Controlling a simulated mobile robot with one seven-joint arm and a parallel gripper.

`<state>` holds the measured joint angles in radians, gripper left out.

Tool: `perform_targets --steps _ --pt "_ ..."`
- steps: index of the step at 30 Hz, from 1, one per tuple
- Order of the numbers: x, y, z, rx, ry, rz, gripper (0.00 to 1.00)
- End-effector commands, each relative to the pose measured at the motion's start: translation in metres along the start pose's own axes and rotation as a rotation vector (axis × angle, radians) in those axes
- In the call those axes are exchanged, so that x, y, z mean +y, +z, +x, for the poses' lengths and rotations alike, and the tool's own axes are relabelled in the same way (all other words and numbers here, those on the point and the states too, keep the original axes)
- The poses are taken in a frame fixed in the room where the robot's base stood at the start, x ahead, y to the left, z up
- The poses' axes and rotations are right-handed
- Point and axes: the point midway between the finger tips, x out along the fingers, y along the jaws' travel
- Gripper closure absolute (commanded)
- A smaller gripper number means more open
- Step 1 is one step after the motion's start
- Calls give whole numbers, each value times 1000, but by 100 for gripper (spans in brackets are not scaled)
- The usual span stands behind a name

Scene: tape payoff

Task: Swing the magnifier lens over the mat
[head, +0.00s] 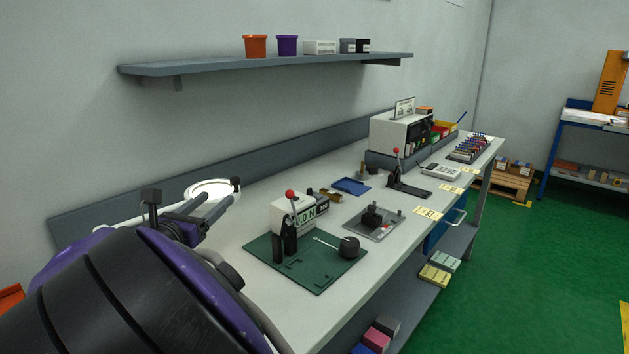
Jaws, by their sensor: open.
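The magnifier lens (207,186) is a round white head at the left end of the bench, near the back wall. A white arm (105,222) lies to its left, partly hidden by my arm. The dark green mat (318,284) lies on the bench to the right of the lens and nearer the front edge. The lens is not above it. My gripper (222,199) is open, its grey fingers reaching toward the near right side of the lens and overlapping it in view. I cannot tell whether they touch. My arm hides part of the bench.
On the mat stand a red-knobbed lever device (290,232) and a dark round knob piece (349,246). A grey plate with a black block (373,218), a blue tray (351,186) and another red-knobbed lever (397,170) stand further right. A shelf (280,61) hangs above.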

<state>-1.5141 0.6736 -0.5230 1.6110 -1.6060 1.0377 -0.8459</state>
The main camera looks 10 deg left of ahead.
Motion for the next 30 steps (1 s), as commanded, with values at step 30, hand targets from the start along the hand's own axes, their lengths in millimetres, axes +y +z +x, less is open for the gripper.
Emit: perform_targets --steps 30 --pt "0 0 99 1 0 1 59"
